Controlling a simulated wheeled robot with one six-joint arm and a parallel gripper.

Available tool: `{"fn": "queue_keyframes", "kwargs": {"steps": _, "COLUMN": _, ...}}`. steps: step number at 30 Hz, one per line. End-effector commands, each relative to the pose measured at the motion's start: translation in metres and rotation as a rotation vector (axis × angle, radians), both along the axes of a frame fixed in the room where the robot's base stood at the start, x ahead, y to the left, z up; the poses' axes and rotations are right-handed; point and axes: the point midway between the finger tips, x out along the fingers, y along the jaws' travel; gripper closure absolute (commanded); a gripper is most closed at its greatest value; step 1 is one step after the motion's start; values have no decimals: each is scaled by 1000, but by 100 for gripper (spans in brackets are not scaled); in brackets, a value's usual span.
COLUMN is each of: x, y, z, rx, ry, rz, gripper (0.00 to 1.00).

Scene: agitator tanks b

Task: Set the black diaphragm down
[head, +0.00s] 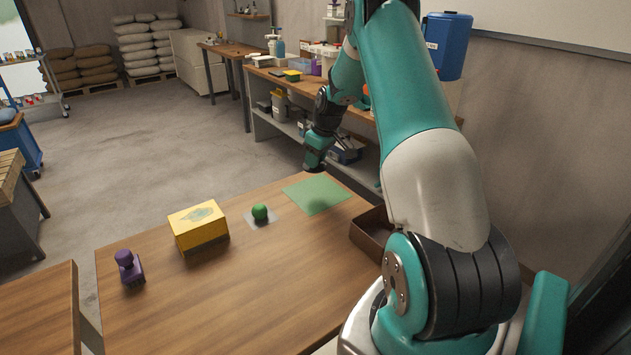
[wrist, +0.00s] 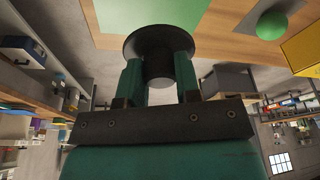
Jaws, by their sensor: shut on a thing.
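The black diaphragm (wrist: 158,42) is a round dark disc with a thick stem in the wrist view. My gripper (wrist: 158,72) is shut on its stem, with one teal finger on each side. In the head view my gripper (head: 315,160) hangs at the table's far edge, near the green mat (head: 318,195). The diaphragm shows there only as a dark rim below the fingers. The mat, which also shows in the wrist view (wrist: 130,12), looks bare. The diaphragm appears to be above the table, but its exact height is unclear.
On the wooden table (head: 215,300) stand a green ball (head: 260,212) on a pale sheet, a yellow box (head: 199,226) and a purple handled object (head: 129,267). A brown open tray (head: 370,236) lies right of the mat. The table's front middle is clear. A cluttered workbench (head: 350,117) stands behind.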

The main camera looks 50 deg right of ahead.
Motion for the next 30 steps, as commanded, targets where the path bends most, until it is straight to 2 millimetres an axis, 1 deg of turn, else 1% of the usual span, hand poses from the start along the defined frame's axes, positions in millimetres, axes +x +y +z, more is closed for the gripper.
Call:
{"fn": "queue_keyframes", "kwargs": {"steps": 1, "x": -1, "y": 0, "z": -13, "rx": 4, "ry": 5, "rz": -1, "gripper": 92}}
{"fn": "queue_keyframes", "kwargs": {"steps": 4, "x": -1, "y": 0, "z": -33, "rx": 3, "ry": 3, "rz": -1, "gripper": 92}}
{"fn": "queue_keyframes", "kwargs": {"steps": 6, "x": -1, "y": -1, "z": -42, "rx": 1, "ry": 1, "rz": -2, "gripper": 92}}
{"fn": "queue_keyframes", "kwargs": {"steps": 11, "x": -1, "y": -1, "z": -56, "rx": 2, "ry": 1, "rz": -3, "gripper": 92}}
{"fn": "queue_keyframes", "kwargs": {"steps": 16, "x": -1, "y": -2, "z": -81, "rx": 1, "ry": 1, "rz": -2, "gripper": 92}}
{"fn": "queue_keyframes", "kwargs": {"steps": 19, "x": -1, "y": -2, "z": -88, "rx": 0, "ry": 0, "rz": -2, "gripper": 92}}
{"fn": "queue_keyframes", "kwargs": {"steps": 26, "x": -1, "y": -2, "z": -89, "rx": 0, "ry": -1, "rz": -2, "gripper": 92}}
{"fn": "queue_keyframes", "kwargs": {"steps": 29, "x": -1, "y": -2, "z": -93, "rx": 0, "ry": 0, "rz": -2, "gripper": 92}}
{"fn": "queue_keyframes", "kwargs": {"steps": 30, "x": -1, "y": -2, "z": -91, "rx": 0, "ry": -1, "rz": -2, "gripper": 62}}
